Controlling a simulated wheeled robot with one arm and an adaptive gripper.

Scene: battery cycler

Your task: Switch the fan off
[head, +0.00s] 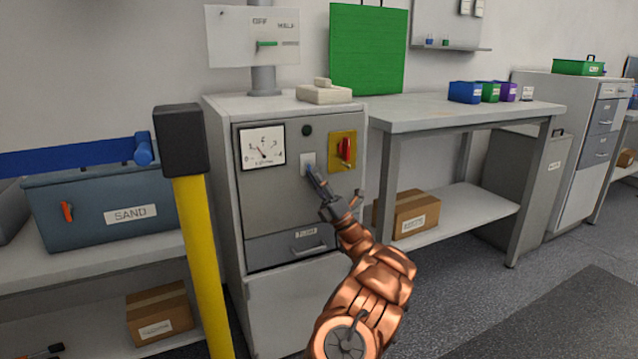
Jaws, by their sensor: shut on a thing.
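A grey cabinet (222,180) stands in the middle, with controls on its front panel. No fan is clearly seen. A white panel (228,38) marked OFF and HALF, with a green marker (267,43), stands on a post above the cabinet.
A black-topped yellow post (199,255) stands in front of the cabinet's left side. A bench (420,112) with small bins adjoins on the right. A blue SAND box (85,205) rests on the left bench. Floor is open at lower right.

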